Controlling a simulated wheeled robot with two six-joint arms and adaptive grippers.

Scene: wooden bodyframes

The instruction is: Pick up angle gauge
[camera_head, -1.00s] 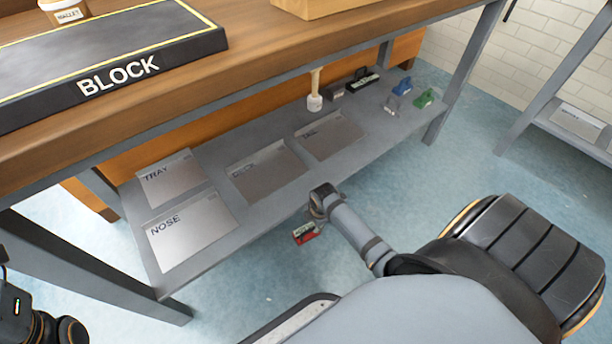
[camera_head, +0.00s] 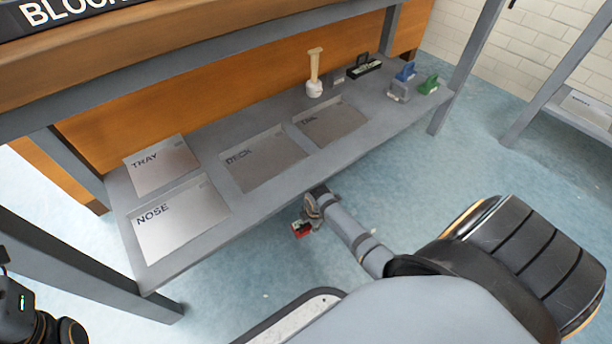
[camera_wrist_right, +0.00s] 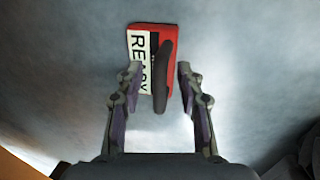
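A red block with a black handle and a white label reading READY (camera_wrist_right: 165,45) lies just beyond my right fingertips in the right wrist view. It appears small in the head view (camera_head: 302,229), by the shelf's front edge. I cannot tell for certain whether it is the angle gauge. My right gripper (camera_wrist_right: 160,85) is open, with the black handle between its fingertips and gaps on both sides. In the head view my right gripper (camera_head: 314,205) points down beside the block and partly hides it. Only part of my left arm shows at lower left.
The grey lower shelf (camera_head: 205,238) holds plates marked TRAY (camera_head: 160,168), NOSE (camera_head: 182,222) and DECK (camera_head: 265,165). A white mallet (camera_head: 314,85), a black-handled tool (camera_head: 364,68), and blue (camera_head: 405,72) and green (camera_head: 429,85) items stand farther back. Blue floor lies right.

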